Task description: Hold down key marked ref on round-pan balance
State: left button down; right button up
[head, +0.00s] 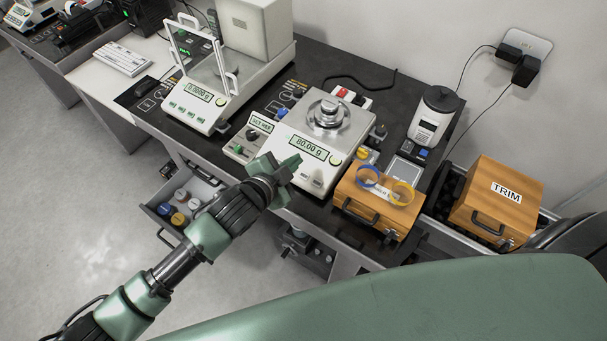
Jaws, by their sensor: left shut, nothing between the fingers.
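The round-pan balance (280,130) stands on the dark table in the middle of the head view. A shiny weight sits on its round pan (342,127), and its display (309,146) reads 80.00 g. Pale keys (317,180) and a round yellow-green button (336,159) are on its front. The key labels are too small to read, so I cannot tell which is ref. My left gripper (294,163) is shut and empty at the balance's front left, over the area below the display. It hides part of the front panel; I cannot tell whether it touches.
A glass-shielded balance (196,112) stands to the left. A wooden box (375,218) with blue and yellow rings is close on the right, with the TRIM box (495,198) beyond. An open drawer (162,213) with jars juts out below left.

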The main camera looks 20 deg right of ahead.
aim_at(304, 176)
pick_arm(q)
jog(key=f+b, duration=0.2)
jog(key=w+d+f+b, duration=0.1)
jog(key=f+b, duration=0.4)
jog(key=shift+w+d+f, duration=0.15)
jog(key=shift+d+f, duration=0.1)
jog(key=shift+d, duration=0.1)
jog(key=shift+w+d+f+b, duration=0.15)
jog(key=shift+f+b, duration=0.25)
jog(key=shift+b, duration=0.1)
jog(key=shift+f, duration=0.15)
dwell(1.2)
jog(key=shift+d+f, duration=0.1)
jog(key=shift+f, duration=0.15)
jog(key=shift+w+f+b, duration=0.1)
jog(key=shift+f+b, duration=0.2)
jog(key=shift+f, duration=0.1)
dwell(1.9)
jog(key=shift+r, duration=0.15)
dwell(1.3)
jog(key=shift+r+p, duration=0.65)
jog(key=shift+p, duration=0.35)
